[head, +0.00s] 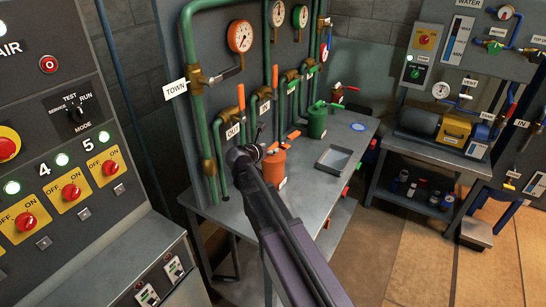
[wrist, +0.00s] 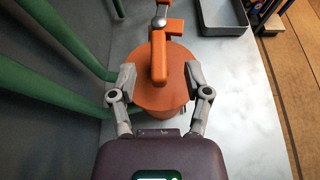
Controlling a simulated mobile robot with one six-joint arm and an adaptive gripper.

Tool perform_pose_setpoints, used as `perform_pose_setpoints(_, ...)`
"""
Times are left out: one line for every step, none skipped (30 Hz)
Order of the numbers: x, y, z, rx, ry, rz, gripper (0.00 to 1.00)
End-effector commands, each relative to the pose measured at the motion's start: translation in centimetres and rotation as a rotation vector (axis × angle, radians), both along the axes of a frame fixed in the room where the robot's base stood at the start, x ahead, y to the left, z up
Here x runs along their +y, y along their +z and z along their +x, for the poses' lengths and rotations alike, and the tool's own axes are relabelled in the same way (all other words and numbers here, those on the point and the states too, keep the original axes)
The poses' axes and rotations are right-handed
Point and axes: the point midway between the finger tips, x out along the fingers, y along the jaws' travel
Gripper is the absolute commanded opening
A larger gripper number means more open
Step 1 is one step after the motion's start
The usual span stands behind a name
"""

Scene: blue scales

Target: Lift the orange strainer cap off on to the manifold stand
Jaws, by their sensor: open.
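The orange strainer cap (wrist: 178,75) is a round lid with a raised bar handle, seen from above in the wrist view. It sits on the orange strainer body (head: 273,170), which stands on the grey manifold stand (head: 232,222). My gripper (wrist: 160,78) is open, with one finger on the left and one on the right of the cap. Whether the fingertips touch the rim I cannot tell. In the head view my gripper (head: 260,149) is at the top of the strainer, and my arm hides part of the cap and stand.
Green pipes (wrist: 45,65) run close on the left. A grey tray (head: 338,160), a green strainer (head: 317,122) and a blue ring (head: 358,127) are on the stand to the right. Bare stand top lies between the orange strainer and the tray.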

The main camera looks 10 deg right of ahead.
Motion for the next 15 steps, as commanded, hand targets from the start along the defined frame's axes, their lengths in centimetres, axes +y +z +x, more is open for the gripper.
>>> perform_pose_setpoints(-0.09,-0.07,0.1,0.0,0.0,0.0,0.63)
perform_pose_setpoints(-0.11,-0.06,0.12,0.0,0.0,0.0,0.63)
perform_pose_setpoints(-0.13,-0.05,0.11,0.0,0.0,0.0,0.63)
perform_pose_setpoints(-0.12,-0.03,0.1,0.0,0.0,0.0,0.63)
perform_pose_setpoints(-0.12,-0.03,0.1,0.0,0.0,0.0,0.63)
perform_pose_setpoints(-0.11,-0.03,0.09,0.0,0.0,0.0,0.63)
perform_pose_setpoints(-0.11,-0.02,0.08,0.0,0.0,0.0,0.63)
perform_pose_setpoints(-0.1,-0.02,0.08,0.0,0.0,0.0,0.63)
perform_pose_setpoints(-0.1,-0.02,0.08,0.0,0.0,0.0,0.63)
perform_pose_setpoints(-0.11,-0.03,0.09,0.0,0.0,0.0,0.63)
perform_pose_setpoints(-0.12,-0.05,0.11,0.0,0.0,0.0,0.63)
perform_pose_setpoints(-0.19,-0.08,0.18,0.0,0.0,0.0,0.63)
perform_pose_setpoints(-0.24,-0.12,0.27,0.0,0.0,0.0,0.63)
perform_pose_setpoints(-0.34,-0.17,0.39,-0.001,0.0,0.001,0.63)
perform_pose_setpoints(-0.49,-0.25,0.6,0.0,-0.001,0.0,0.63)
